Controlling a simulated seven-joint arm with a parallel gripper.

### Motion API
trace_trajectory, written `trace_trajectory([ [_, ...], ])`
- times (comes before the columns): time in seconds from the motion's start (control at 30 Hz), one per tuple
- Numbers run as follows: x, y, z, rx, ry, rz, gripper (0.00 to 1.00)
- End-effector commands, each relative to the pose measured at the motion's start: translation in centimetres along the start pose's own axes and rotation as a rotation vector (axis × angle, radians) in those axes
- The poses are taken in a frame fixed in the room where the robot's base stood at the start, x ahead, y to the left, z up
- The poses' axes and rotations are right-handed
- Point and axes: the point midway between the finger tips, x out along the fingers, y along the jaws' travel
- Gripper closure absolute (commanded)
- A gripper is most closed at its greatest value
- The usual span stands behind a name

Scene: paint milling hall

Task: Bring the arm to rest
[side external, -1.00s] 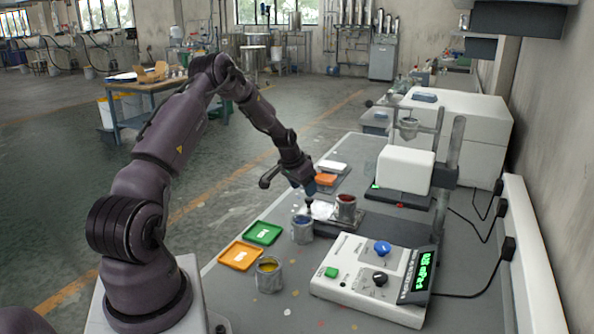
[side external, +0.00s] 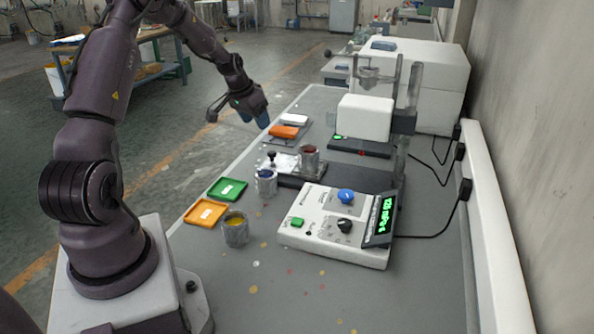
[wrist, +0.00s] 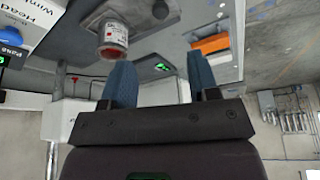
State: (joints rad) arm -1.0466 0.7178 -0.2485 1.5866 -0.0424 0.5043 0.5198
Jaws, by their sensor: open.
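My gripper (side external: 250,112) hangs at the far left edge of the grey bench (side external: 330,300), above and to the left of the orange and white items. In the wrist view its two blue fingers (wrist: 160,90) stand wide apart with nothing between them. The side view shows the fingers only from outside, clear of the bench items. My arm is bent over at the elbow, its upper part cut off by the top of the picture.
Below stand a can with red paint (side external: 309,158), a blue-paint can (side external: 266,182) and a yellow-paint can (side external: 236,230). Green (side external: 228,188) and orange (side external: 204,212) trays lie at the left edge. A control box (side external: 325,232) and a stand (side external: 405,120) are to the right.

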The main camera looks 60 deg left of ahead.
Motion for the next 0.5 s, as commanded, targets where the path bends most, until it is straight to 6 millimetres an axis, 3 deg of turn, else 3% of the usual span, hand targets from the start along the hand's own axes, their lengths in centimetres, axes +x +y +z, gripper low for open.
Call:
trace_trajectory([
  [0.07, 0.0, 0.2, 0.3, -0.035, -0.017, 0.009, 0.45],
  [0.17, 0.5, 1.3, 3.0, -0.104, -0.104, 0.040, 0.45],
  [0.37, -4.9, 6.6, 5.7, -0.131, -0.214, 0.030, 0.45],
  [0.5, -9.5, 11.3, 7.0, -0.095, -0.241, 0.007, 0.45],
])
